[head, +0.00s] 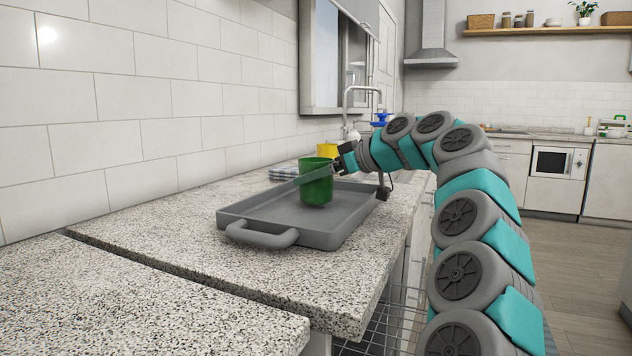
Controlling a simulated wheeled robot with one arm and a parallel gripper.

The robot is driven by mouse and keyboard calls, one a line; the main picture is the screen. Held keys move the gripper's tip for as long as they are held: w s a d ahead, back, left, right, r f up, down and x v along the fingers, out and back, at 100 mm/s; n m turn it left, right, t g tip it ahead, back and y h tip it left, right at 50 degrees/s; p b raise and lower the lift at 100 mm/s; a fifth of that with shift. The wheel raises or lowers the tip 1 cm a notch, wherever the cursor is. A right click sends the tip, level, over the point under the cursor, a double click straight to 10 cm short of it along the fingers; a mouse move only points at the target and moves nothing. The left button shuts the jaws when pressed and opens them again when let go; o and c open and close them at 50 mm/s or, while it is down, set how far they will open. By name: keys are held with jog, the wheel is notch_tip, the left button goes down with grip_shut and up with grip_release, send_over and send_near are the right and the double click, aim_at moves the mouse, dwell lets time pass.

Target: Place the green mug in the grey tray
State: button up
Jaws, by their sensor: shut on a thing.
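The green mug (316,190) is upright over the middle of the grey tray (318,239) in the head view. My gripper (318,174) reaches in from the right and is shut on the mug near its upper part. I cannot tell whether the mug's base touches the tray floor. The tray lies flat on the speckled counter, with a handle at its near end. Nothing else shows in the tray.
A yellow object (327,150) and a blue object (380,119) stand farther back near the tap (347,104). The near counter (150,305) is clear, with a gap between its slabs.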

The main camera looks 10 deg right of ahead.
jog(key=shift+f, duration=0.45)
jog(key=shift+f, duration=0.2)
jog(key=o, duration=1.3)
jog(key=shift+r, duration=0.1)
jog(key=shift+r, duration=0.15)
jog(key=v, duration=1.2)
